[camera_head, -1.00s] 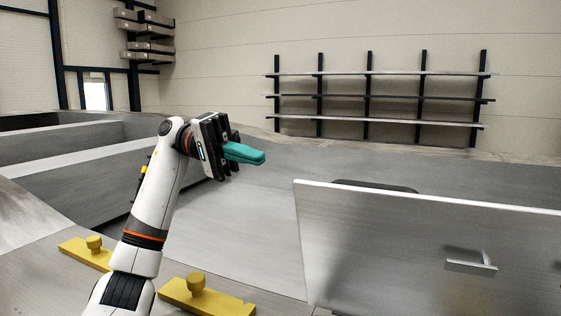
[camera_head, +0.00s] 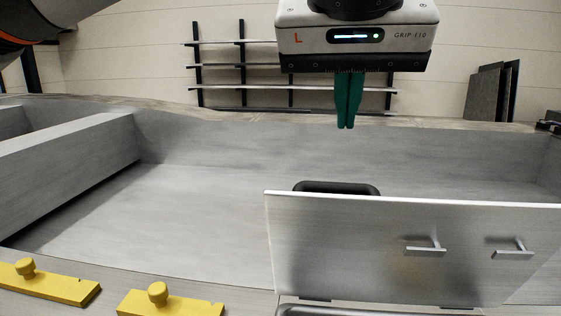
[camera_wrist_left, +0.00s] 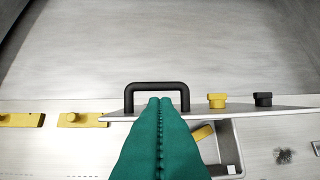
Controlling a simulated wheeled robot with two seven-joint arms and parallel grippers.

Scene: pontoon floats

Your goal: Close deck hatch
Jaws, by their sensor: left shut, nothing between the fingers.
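The deck hatch lid (camera_head: 340,245) stands open and close to upright, a pale metal plate with two small metal brackets on its near face. A black handle (camera_head: 337,187) shows above its top edge, on the far side. In the left wrist view the lid (camera_wrist_left: 240,111) is nearly edge-on and the black handle (camera_wrist_left: 157,86) is a full loop. My left gripper (camera_head: 347,125) is shut and empty, its teal fingers pointing down above the handle in the picture. In the wrist view its fingertips (camera_wrist_left: 160,100) overlap the handle; contact cannot be told. My right gripper is not in view.
Yellow bars with knobs (camera_head: 170,303) lie on the deck at left. The hatch opening (camera_wrist_left: 236,145) holds a yellow item. A yellow knob (camera_wrist_left: 217,100) and a black knob (camera_wrist_left: 263,99) sit beside the handle. A wide bare metal floor (camera_head: 190,205) lies beyond.

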